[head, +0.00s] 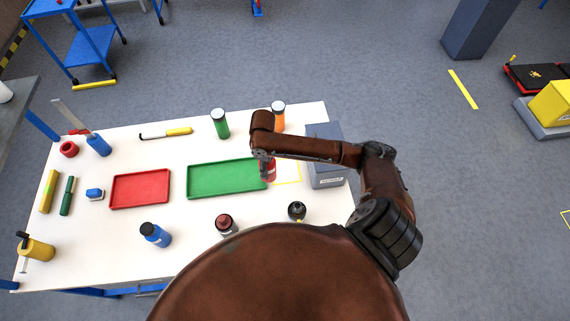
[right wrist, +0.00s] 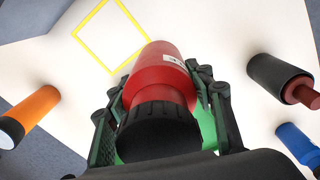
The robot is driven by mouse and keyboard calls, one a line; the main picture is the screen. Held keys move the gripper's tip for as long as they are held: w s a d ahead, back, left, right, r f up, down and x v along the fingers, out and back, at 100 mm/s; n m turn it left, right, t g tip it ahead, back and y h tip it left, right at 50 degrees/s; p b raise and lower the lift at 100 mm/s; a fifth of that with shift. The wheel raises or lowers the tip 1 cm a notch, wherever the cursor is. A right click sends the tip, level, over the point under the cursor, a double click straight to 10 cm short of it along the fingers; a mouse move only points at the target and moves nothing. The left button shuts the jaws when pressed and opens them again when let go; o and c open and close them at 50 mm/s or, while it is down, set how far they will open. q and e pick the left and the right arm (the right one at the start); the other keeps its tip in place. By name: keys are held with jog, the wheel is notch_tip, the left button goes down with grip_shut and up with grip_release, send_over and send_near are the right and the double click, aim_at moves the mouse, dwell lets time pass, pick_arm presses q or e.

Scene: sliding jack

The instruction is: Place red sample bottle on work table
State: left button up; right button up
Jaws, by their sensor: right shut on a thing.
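The red sample bottle (right wrist: 165,72) with a black cap is between the fingers of my right gripper (right wrist: 165,105) in the right wrist view. In the head view the bottle (head: 270,171) shows partly beneath my right arm, at the right end of the green tray. My right gripper (head: 266,168) is shut on it. I cannot tell whether its base touches the white work table (head: 100,245). A yellow square outline (head: 299,176) on the table lies just right of the bottle; it also shows in the right wrist view (right wrist: 85,22). My left gripper is not in view.
A green tray (head: 225,180) and a red tray (head: 140,190) lie left of the gripper. Green (head: 220,124), orange (head: 278,117) and blue (head: 156,235) bottles stand around. A grey box (head: 326,172) is at the right edge.

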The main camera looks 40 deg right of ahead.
jog(key=shift+w+d+f+p, duration=0.2)
jog(key=shift+w+d+f, duration=0.3)
jog(key=shift+d+f, duration=1.4)
jog(key=shift+w+d+f+p, duration=0.15)
jog(key=shift+w+d+f, duration=0.35)
jog(key=shift+d+f, duration=1.35)
jog(key=shift+w+d+f+p, duration=0.2)
jog(key=shift+w+d+f, duration=0.3)
jog(key=shift+d+f, duration=1.35)
jog(key=shift+a+f, duration=0.2)
jog(key=shift+f, duration=0.1)
jog(key=o, duration=1.3)
jog(key=shift+c, duration=0.2)
notch_tip(320, 180, up, 12)
jog(key=shift+r, duration=0.1)
